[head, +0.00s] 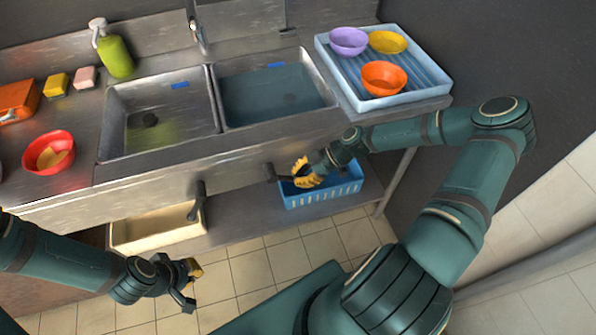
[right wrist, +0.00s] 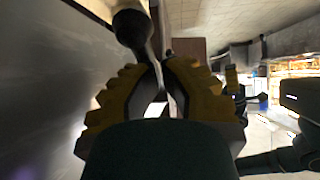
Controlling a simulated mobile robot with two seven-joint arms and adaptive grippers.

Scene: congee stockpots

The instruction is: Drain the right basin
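The right basin (head: 318,82) holds bluish water, with its drain faintly visible below the surface. The right drain lever (head: 272,170) is under the sink front, its handle pointing right toward my right gripper (head: 306,172). In the right wrist view, the lever handle (right wrist: 136,32) runs between the yellow fingers of my right gripper (right wrist: 160,78), which appear closed around it; the exact contact is partly hidden. My left gripper (head: 188,284) is low at the left, above the floor, with its fingers apart and empty.
The left basin (head: 120,105) shows its drain; its lever (head: 199,190) hangs down. A blue basket (head: 320,197) and a cream bin (head: 160,230) sit below. A tray (head: 440,92) with bowls stands right; a red bowl (head: 38,145), sponges and soap bottle (head: 116,58) stand left.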

